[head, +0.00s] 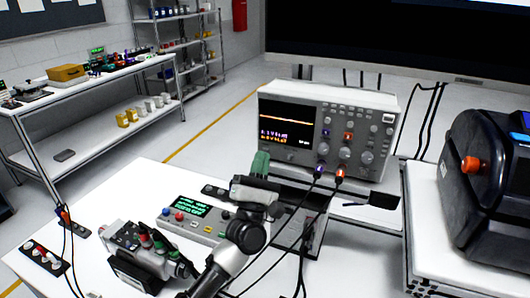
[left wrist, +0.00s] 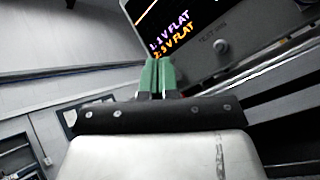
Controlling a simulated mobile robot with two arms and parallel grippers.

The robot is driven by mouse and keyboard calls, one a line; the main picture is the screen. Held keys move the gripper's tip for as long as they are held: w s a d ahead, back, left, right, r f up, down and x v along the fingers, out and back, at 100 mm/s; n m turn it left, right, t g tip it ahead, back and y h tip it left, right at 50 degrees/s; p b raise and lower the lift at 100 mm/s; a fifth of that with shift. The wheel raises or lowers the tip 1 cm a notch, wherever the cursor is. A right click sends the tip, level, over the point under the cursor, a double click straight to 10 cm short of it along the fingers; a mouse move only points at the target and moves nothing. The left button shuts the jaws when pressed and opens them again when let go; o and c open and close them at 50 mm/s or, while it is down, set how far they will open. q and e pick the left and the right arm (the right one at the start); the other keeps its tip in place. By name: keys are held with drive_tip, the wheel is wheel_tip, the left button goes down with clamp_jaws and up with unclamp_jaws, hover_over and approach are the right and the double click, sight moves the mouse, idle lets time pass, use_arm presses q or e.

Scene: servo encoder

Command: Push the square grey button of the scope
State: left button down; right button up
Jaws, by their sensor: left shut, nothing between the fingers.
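The scope (head: 391,101) stands upright at the back of the white table, its lit screen (head: 286,128) on the left and knobs on the right. A small light square button (head: 388,118) shows at the upper right of its panel; I cannot tell for sure that it is the grey one. My left gripper (head: 261,160) is shut and empty, its green fingertips in front of and below the screen's left part, apart from the button. In the left wrist view the fingertips (left wrist: 158,74) point at the scope's lower face (left wrist: 213,30), where a small knob-like part shows. My right gripper is not in view.
Cables with purple and orange plugs (head: 340,174) hang from the scope's front. A device with a green display (head: 190,208) and a clamp-like fixture (head: 140,250) stand on the table. A black case (head: 485,180) is at the right. Bare tabletop (head: 130,190) shows at the left.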

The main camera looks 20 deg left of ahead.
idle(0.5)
use_arm(q)
drive_tip(key=shift+w+b, duration=0.4)
drive_tip(key=shift+w, duration=0.05)
idle(0.5)
drive_tip(key=shift+s, duration=0.5)
drive_tip(key=s, duration=0.6)
drive_tip(key=shift+d+p, duration=0.2)
drive_tip(key=shift+p, duration=0.2)
